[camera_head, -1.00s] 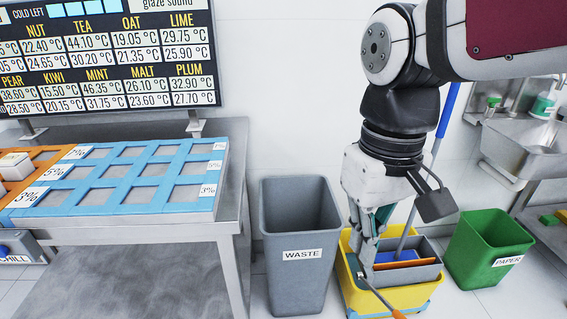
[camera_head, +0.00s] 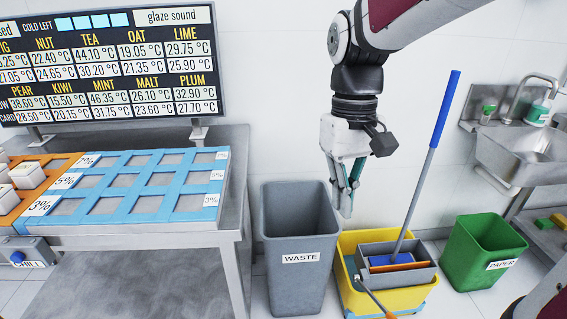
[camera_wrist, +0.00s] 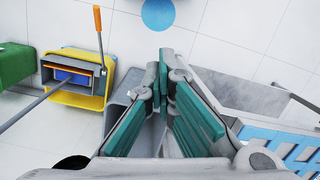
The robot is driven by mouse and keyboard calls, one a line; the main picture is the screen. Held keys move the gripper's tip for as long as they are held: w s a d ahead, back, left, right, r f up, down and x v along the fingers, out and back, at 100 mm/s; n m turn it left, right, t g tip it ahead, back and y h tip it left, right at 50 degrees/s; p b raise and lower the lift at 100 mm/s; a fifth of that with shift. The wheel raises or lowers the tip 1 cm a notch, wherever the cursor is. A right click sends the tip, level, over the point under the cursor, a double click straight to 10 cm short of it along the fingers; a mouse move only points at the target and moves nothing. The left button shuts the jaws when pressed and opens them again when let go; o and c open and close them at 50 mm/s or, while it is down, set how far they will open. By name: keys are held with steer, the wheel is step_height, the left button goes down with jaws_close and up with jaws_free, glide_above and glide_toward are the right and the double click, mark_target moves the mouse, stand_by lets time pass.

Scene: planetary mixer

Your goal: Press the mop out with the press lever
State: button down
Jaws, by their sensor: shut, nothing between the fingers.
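The mop has a blue-topped pole (camera_head: 432,140) that leans right, its foot in the grey press (camera_head: 425,272) on the yellow bucket (camera_head: 350,247). The mop pole also shows in the wrist view (camera_wrist: 25,112). The press lever (camera_head: 372,297) is a thin rod with an orange grip, reaching down to the front edge of the head view. In the wrist view the lever (camera_wrist: 99,40) shows whole and free. My gripper (camera_head: 346,205) is shut and empty, above the bucket's left back side and the gap to the waste bin, apart from the lever. Its teal fingers (camera_wrist: 164,75) also show in the wrist view.
A grey waste bin (camera_head: 300,225) stands left of the bucket, and a green paper bin (camera_head: 460,265) stands right. A metal table with a blue grid tray (camera_head: 215,200) is at left. A sink (camera_head: 515,150) is at far right.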

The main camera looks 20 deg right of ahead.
steer(key=w+d+r+g+p, duration=0.1)
steer(key=w+d+r+p, duration=0.1)
steer(key=w+p, duration=0.3)
steer(key=shift+w+r, duration=0.85)
steer(key=shift+w, duration=0.35)
steer(key=c, duration=1.4)
jaws_free()
steer(key=shift+c, duration=0.2)
steer(key=shift+w+a+p, duration=0.25)
steer(key=shift+a+p, duration=0.05)
steer(key=shift+a, duration=0.65)
steer(key=shift+w+a+p, duration=0.25)
steer(key=shift+w+a, duration=0.05)
steer(key=shift+a, duration=0.6)
steer(key=shift+w+a+p, duration=0.25)
steer(key=shift+a+p, duration=0.05)
steer(key=shift+a, duration=0.65)
steer(key=s+r+t+p, duration=0.2)
steer(key=s+r+t, duration=0.1)
steer(key=s, duration=0.8)
steer(key=s+r+t+p, duration=0.2)
steer(key=s+r+t, duration=0.2)
steer(key=s, duration=0.8)
steer(key=shift+s+a+r+h, duration=0.25)
steer(key=shift+a+r, duration=0.2)
steer(key=shift+r, duration=0.45)
